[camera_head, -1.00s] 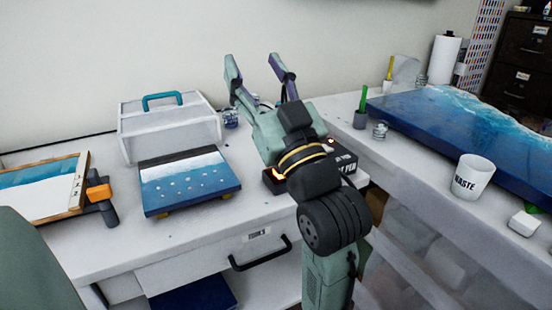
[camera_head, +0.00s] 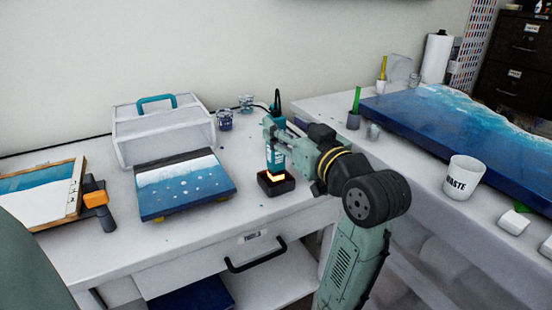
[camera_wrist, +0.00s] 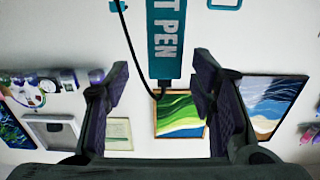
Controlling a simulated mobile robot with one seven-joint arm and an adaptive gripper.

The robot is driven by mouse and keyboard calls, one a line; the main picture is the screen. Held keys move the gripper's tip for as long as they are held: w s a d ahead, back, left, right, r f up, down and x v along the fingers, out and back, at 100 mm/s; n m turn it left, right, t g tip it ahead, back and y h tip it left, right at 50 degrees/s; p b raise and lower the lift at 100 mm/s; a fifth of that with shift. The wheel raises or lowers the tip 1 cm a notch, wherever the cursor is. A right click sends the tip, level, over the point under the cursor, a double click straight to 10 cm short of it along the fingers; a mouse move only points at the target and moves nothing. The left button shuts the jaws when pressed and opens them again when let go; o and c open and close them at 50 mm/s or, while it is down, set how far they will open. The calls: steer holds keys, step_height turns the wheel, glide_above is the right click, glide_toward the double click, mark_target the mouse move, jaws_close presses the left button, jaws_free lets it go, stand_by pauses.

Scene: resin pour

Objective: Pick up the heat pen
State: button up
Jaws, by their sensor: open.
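The heat pen (camera_head: 276,152) is a teal tool with a black cable at its top. It stands upright in a dark base (camera_head: 277,186) with an orange glow, on the white bench. In the wrist view, the teal pen body with white lettering (camera_wrist: 165,42) is between my fingers across the picture, toward the top edge. My gripper (camera_head: 284,125) is open at the upper part of the pen, reaching in from the right. The wrist view shows both fingers (camera_wrist: 160,75) spread with gaps beside the pen. Contact with the pen is not clear.
A white case with a teal handle (camera_head: 160,132) and a blue seascape panel (camera_head: 186,190) stand left of the pen. Small jars (camera_head: 225,121) sit behind. A waste cup (camera_head: 463,182) and large blue panel (camera_head: 450,130) are on the right bench. Bare bench lies around the dark base.

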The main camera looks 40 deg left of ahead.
mark_target(280, 122)
steer(key=x, duration=0.2)
steer(key=p+x, duration=0.1)
steer(key=x, duration=0.1)
steer(key=shift+s+a, duration=0.15)
steer(key=shift+s, duration=0.1)
steer(key=shift+c, duration=0.5)
steer(key=c, duration=1)
steer(key=shift+r, duration=0.1)
jaws_close()
steer(key=shift+r, duration=0.15)
